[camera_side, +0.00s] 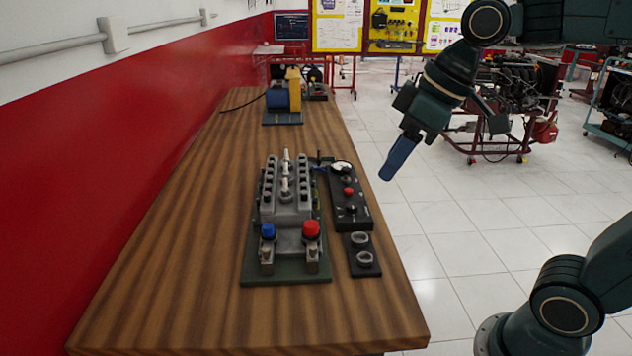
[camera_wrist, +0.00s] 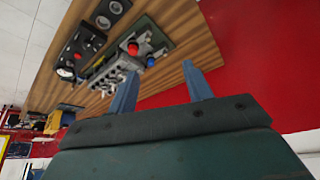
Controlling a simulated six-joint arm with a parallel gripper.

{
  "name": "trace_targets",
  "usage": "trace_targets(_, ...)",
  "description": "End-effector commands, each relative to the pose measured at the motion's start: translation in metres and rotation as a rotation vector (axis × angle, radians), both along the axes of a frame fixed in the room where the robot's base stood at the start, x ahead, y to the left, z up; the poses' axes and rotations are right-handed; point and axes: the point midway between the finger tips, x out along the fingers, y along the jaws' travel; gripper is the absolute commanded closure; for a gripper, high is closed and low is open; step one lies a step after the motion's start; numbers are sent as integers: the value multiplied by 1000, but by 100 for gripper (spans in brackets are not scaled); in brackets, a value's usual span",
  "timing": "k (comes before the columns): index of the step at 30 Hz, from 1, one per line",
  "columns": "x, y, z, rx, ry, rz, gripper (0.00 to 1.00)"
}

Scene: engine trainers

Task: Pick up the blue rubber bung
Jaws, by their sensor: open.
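The blue rubber bung (camera_side: 268,231) sits on top of a grey metal post at the front left of the engine trainer (camera_side: 287,200). In the wrist view the blue bung (camera_wrist: 151,61) shows small, beyond my fingers. A red bung (camera_side: 311,229) sits on a matching post to its right, and it also shows in the wrist view (camera_wrist: 133,48). My gripper (camera_side: 392,172) is above and to the right of the table, well apart from the bung. In the wrist view its two blue fingers (camera_wrist: 158,82) stand wide apart with nothing between them.
A black panel (camera_side: 350,196) with a gauge and red button stands right of the trainer. A black block with two round sockets (camera_side: 363,254) lies in front of it. A blue and yellow machine (camera_side: 285,97) stands at the far end. The table front (camera_side: 200,310) is clear.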

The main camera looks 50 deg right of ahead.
Motion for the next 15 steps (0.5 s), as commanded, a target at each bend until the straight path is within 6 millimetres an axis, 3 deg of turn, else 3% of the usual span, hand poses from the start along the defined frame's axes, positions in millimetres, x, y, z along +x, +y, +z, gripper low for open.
trace_targets(7,55,10,13,-4,25,181,50)
trace_targets(15,113,15,14,-10,42,381,50)
